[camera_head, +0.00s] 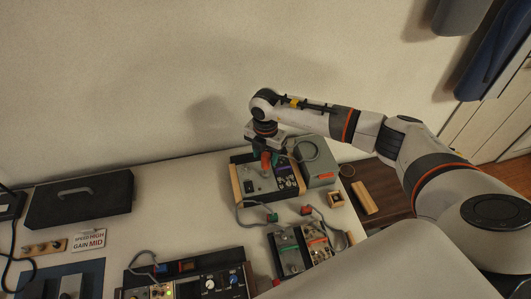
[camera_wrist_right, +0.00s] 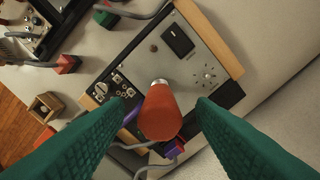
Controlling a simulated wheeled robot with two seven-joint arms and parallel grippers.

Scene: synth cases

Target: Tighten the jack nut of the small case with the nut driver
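The nut driver (camera_wrist_right: 160,112), with an orange-red handle and a silver end, shows between the green fingers of my right gripper (camera_wrist_right: 160,108). Gaps show on both sides of the handle, so the fingers are open around it. In the head view the right gripper (camera_head: 268,158) is over a case with wooden end cheeks (camera_head: 252,184). Its grey panel (camera_wrist_right: 190,62) has a black switch, a knob and several round jacks (camera_wrist_right: 122,84). I cannot tell which jack nut is meant, or whether the driver touches the panel. My left gripper is out of view.
A grey box (camera_head: 317,165) stands right beside this case. A smaller case (camera_head: 290,256) with cables and plugs stands in front, and a wide dark unit (camera_head: 200,284) at the front edge. A black case (camera_head: 80,201) and a sign (camera_head: 90,240) lie left. The table's middle left is clear.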

